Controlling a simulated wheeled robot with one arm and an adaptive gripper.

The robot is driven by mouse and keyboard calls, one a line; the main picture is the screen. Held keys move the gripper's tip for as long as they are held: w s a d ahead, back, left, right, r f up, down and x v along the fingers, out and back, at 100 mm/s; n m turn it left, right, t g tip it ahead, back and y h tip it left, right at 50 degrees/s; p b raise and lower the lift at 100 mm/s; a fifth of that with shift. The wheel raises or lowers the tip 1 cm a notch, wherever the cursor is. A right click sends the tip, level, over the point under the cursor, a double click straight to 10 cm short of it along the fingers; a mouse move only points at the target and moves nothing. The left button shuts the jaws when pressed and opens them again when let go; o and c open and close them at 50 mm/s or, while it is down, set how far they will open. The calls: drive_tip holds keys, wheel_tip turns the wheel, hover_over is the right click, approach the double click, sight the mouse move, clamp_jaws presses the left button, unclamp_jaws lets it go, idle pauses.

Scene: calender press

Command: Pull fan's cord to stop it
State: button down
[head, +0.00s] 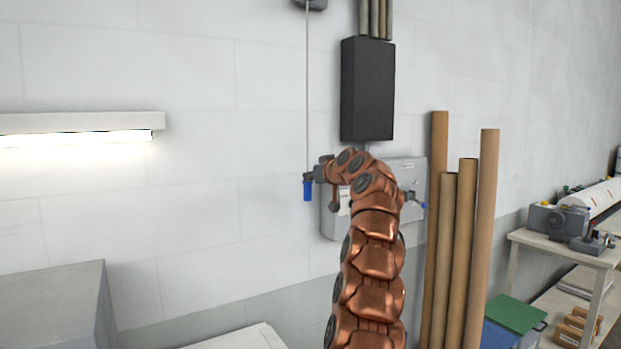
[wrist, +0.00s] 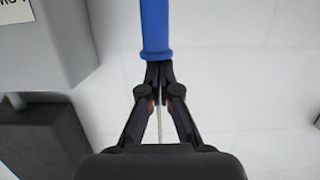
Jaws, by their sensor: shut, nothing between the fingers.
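The fan's cord (head: 307,95) hangs straight down the wall from a dark grey housing (head: 311,4) at the top of the head view. A blue handle (head: 308,191) hangs at its lower end, and it also shows in the wrist view (wrist: 155,28). My gripper (head: 308,177) is at the handle's upper end. In the wrist view my gripper (wrist: 157,70) has its fingertips together at the handle's end, and the thin cord (wrist: 160,122) shows between the finger links. I cannot tell whether the tips touch the handle. The fan itself is not in view.
A grey wall box (head: 410,175) and a black box (head: 367,90) are behind and right of my arm. Tall cardboard tubes (head: 462,250) lean further right. A lit lamp (head: 80,130) is on the wall at left. The wall around the cord is clear.

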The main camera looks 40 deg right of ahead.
sight(309, 192)
drive_tip(key=shift+f+b, duration=2.05)
drive_tip(key=shift+f, duration=0.3)
drive_tip(key=s+r+b, duration=0.1)
drive_tip(key=s+r, duration=0.6)
drive_tip(key=s, duration=0.3)
drive_tip(key=shift+a, duration=0.3)
drive_tip(key=shift+w, duration=0.1)
